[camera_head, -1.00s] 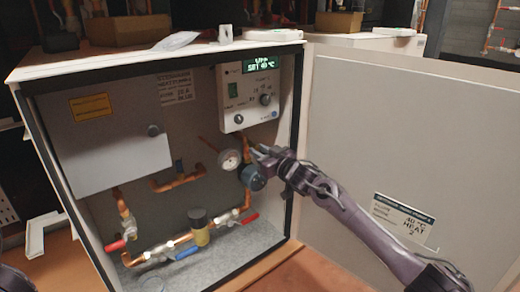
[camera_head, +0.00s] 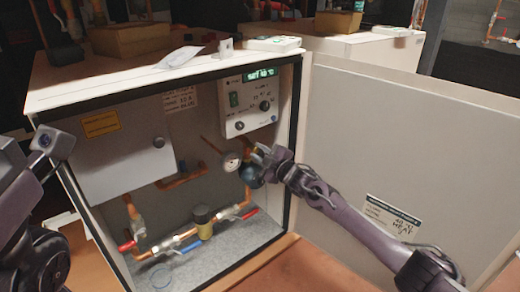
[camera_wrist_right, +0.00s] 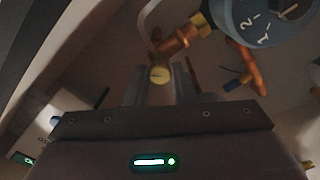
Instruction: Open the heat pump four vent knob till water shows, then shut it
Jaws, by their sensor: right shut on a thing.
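The open heat pump cabinet (camera_head: 180,80) holds copper pipes, valves and a control box. The small brass vent knob (camera_wrist_right: 160,74) lies between the fingertips of my right gripper (camera_wrist_right: 158,84), which is shut on it. In the head view my right gripper (camera_head: 257,152) reaches in below the control box, and its fingers and hand hide the knob. I see no water at the knob. A blue-grey dial (camera_wrist_right: 262,18) with numerals sits close to the right gripper.
A round gauge (camera_head: 231,161) is left of the right gripper. The control box (camera_head: 250,100) is above it. Red and blue valve levers (camera_head: 188,247) sit low in the cabinet. The open door (camera_head: 410,150) stands to the right, behind my right arm.

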